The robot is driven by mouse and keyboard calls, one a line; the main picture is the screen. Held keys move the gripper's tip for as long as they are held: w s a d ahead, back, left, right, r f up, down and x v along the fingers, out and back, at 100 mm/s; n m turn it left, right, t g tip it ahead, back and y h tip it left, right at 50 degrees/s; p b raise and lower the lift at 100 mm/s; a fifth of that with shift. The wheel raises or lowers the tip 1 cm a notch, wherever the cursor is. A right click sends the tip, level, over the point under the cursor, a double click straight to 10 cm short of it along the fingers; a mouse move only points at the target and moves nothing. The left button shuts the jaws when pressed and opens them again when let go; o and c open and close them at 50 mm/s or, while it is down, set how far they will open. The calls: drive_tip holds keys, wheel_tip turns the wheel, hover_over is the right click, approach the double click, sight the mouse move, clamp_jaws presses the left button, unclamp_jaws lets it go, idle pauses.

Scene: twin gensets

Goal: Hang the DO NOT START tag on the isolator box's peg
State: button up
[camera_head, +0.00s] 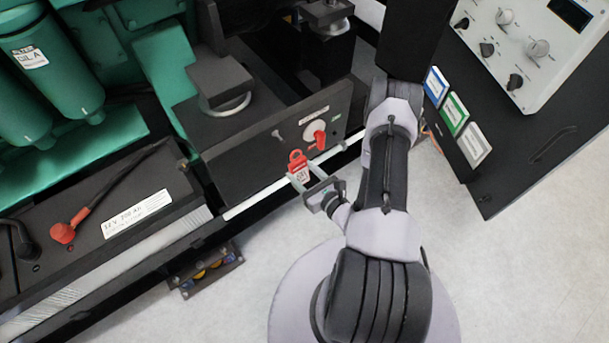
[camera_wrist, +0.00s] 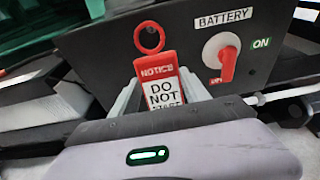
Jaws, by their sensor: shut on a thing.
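The DO NOT START tag (camera_head: 298,166) is a red and white tag with a red ring at its top. My gripper (camera_head: 304,180) is shut on its lower part and holds it upright in front of the isolator box (camera_head: 245,163). In the wrist view the tag (camera_wrist: 161,82) stands between my gripper's fingers (camera_wrist: 160,100), its last line partly hidden. The box's dark face carries a BATTERY label and a red rotary switch (camera_wrist: 225,62). A small grey peg (camera_head: 277,134) juts from the face, up and left of the ring in the head view. I cannot make out the peg in the wrist view.
The red switch (camera_head: 320,139) is close to the right of the tag. A pale rail (camera_head: 245,205) runs below the box. A battery (camera_head: 130,205) with a red terminal is at the left, and a control panel (camera_head: 530,45) is at the upper right. Open floor lies below.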

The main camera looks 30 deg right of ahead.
drive_tip(key=shift+b+x, duration=0.95)
drive_tip(key=shift+x, duration=3.5)
drive_tip(key=shift+r, duration=0.15)
drive_tip(key=o, duration=1.4)
